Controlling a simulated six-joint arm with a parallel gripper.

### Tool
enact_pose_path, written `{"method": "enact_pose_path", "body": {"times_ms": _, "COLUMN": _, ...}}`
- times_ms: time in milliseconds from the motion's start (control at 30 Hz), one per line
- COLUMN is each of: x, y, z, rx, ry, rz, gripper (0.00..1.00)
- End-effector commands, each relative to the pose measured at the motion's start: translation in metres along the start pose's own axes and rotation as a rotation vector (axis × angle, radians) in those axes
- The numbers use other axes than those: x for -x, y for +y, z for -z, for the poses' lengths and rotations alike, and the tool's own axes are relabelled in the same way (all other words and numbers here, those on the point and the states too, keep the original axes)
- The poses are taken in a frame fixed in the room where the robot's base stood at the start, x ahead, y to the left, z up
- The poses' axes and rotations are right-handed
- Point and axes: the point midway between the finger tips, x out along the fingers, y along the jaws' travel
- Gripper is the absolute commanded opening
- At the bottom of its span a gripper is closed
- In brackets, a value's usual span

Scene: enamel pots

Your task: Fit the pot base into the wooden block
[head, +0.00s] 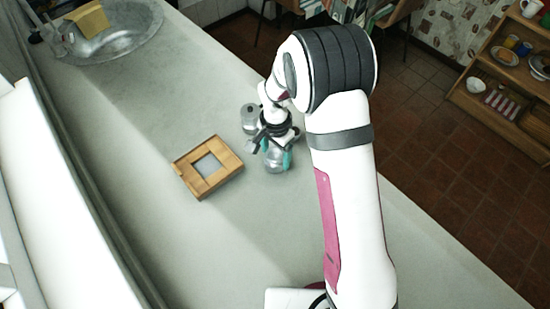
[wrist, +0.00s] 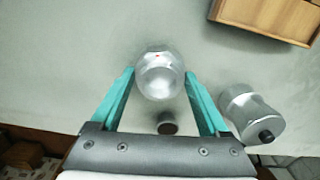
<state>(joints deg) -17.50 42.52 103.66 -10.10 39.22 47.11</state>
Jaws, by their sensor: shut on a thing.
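The pot base (head: 273,164) is a shiny silver metal vessel on or just above the counter; I cannot tell which. My gripper (head: 277,152) reaches down over it, to the right of the wooden block. In the wrist view, the teal fingers of my gripper (wrist: 160,86) are shut on the pot base (wrist: 160,78), one on each side. The wooden block (head: 232,158) is a square light-brown frame with a pale square recess, lying empty on the counter. In the wrist view, only part of the wooden block (wrist: 265,16) shows at the top right.
A silver pot part (head: 250,119) stands just behind my gripper; in the wrist view it shows a dark knob. A small dark round thing (wrist: 168,124) shows between my fingers. A sink (head: 115,40) lies at the far left. The counter left of the block is clear.

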Motion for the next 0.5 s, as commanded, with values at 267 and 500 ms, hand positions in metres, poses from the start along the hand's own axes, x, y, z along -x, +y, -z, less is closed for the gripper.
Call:
{"method": "enact_pose_path", "body": {"times_ms": 267, "x": 0.007, "y": 0.0, "z": 0.0, "rx": 0.0, "ry": 0.001, "rz": 0.001, "gripper": 0.01}}
{"method": "enact_pose_path", "body": {"times_ms": 500, "x": 0.045, "y": 0.004, "z": 0.003, "rx": -0.003, "ry": 0.002, "rz": 0.003, "gripper": 0.01}}
